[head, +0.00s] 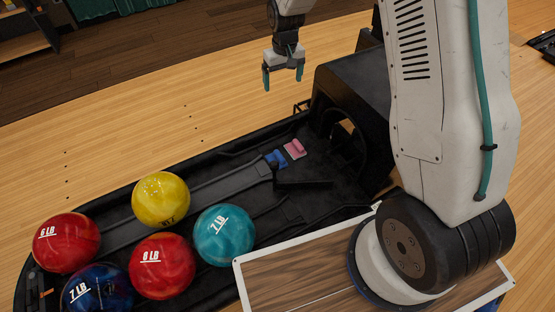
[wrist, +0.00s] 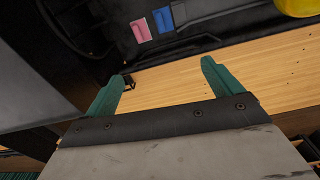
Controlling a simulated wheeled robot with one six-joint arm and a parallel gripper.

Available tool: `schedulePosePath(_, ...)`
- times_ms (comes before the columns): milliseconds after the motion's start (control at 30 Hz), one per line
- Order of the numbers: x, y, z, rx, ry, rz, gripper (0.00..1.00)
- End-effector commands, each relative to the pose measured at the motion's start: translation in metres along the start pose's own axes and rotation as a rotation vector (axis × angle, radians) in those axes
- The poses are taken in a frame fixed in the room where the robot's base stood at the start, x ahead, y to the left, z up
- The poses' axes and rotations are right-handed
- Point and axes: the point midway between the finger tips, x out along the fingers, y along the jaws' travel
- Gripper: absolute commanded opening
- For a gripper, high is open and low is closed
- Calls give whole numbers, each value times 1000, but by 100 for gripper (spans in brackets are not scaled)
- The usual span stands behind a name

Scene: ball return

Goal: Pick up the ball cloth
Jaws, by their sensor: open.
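A small pink folded piece (head: 295,149) and a small blue piece (head: 276,158) lie side by side on the black ball return, near its hood. Both look like cloth, and I cannot tell for sure which is the ball cloth. In the wrist view the pink piece (wrist: 142,31) and the blue piece (wrist: 163,19) show beyond the fingertips. My gripper (head: 283,80) has teal fingers spread apart with nothing between them. It hangs above the wooden floor, behind the ball return and clear of both pieces. In the wrist view my gripper (wrist: 163,72) is also empty.
Several balls, including a yellow one (head: 161,199) and a teal one (head: 225,235), sit at the left end of the ball return (head: 240,185). Its black hood (head: 345,90) rises to the right of the pieces. Wooden floor (head: 130,135) behind is clear.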

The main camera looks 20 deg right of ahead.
Motion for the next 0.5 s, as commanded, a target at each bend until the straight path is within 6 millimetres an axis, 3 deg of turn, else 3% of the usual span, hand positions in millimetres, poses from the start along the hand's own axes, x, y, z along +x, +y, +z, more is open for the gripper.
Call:
schedulePosePath(33,35,-1,-8,-6,-14,-1,91)
schedulePosePath(233,162,-4,-30,-31,-29,-4,91)
schedulePosePath(400,266,-8,-25,-49,-39,-5,91)
schedulePosePath(500,313,-10,-17,-58,-42,-6,91)
